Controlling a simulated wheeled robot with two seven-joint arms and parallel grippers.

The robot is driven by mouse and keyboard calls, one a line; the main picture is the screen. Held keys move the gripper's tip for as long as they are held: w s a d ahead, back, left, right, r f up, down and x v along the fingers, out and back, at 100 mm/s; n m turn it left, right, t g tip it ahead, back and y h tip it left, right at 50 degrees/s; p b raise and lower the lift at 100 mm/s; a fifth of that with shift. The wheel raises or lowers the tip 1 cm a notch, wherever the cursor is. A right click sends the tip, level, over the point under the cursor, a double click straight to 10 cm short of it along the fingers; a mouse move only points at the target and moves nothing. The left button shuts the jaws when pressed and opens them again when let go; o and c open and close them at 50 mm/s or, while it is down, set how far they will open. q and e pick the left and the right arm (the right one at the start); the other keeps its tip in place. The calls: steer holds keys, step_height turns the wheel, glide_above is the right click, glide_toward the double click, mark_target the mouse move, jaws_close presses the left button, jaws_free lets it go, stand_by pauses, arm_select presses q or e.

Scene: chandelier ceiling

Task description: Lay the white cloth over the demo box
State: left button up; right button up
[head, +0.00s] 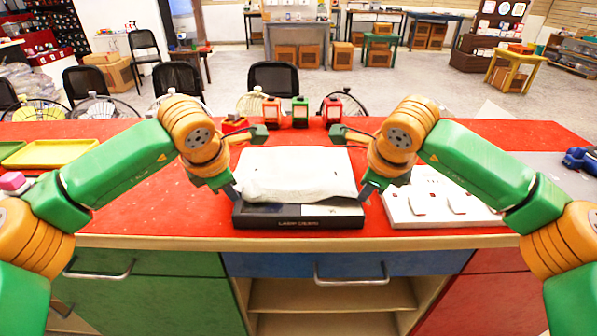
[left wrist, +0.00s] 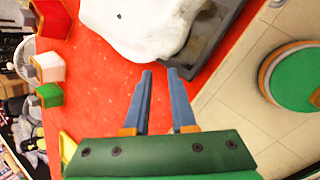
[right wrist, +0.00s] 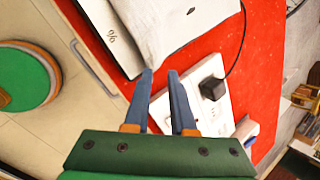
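The demo box (head: 300,222) is a low dark box with lettering on its front, near the counter's front edge. The white cloth (head: 297,172) lies over its back and middle; the front strip of the top is bare. My left gripper (head: 234,190) is at the box's left side, its fingers slightly apart and empty beside the cloth (left wrist: 140,25) and box edge (left wrist: 215,45). My right gripper (head: 369,189) is at the right side, its fingers also slightly apart, tips close to the cloth's edge (right wrist: 180,25); whether they touch it I cannot tell.
A white socket panel (head: 440,200) lies right of the box, with a black plug (right wrist: 212,88) and cord. Small red and green blocks (head: 300,112) stand behind the cloth. A yellow tray (head: 55,153) lies at left. The red counter (head: 150,205) is clear left of the box.

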arm_select(q)
steer(key=o, duration=0.4)
steer(key=shift+d, duration=0.1)
steer(key=shift+c, duration=0.2)
arm_select(e)
steer(key=o, duration=0.4)
steer(key=shift+a, duration=0.1)
steer(key=shift+c, duration=0.2)
arm_select(q)
steer(key=shift+r, duration=0.1)
arm_select(e)
steer(key=shift+r, duration=0.1)
arm_select(q)
steer(key=v, duration=0.3)
steer(key=shift+w+r, duration=0.15)
steer(key=shift+r, duration=0.1)
arm_select(e)
steer(key=v, duration=0.3)
steer(key=shift+w+r, duration=0.15)
steer(key=shift+r, duration=0.15)
arm_select(q)
steer(key=s+v, duration=0.1)
steer(key=v, duration=0.6)
steer(key=shift+s+f, duration=0.15)
steer(key=shift+s, duration=0.2)
arm_select(e)
steer(key=s+v, duration=0.1)
steer(key=v, duration=0.6)
steer(key=shift+s+f, duration=0.2)
steer(key=shift+s, duration=0.15)
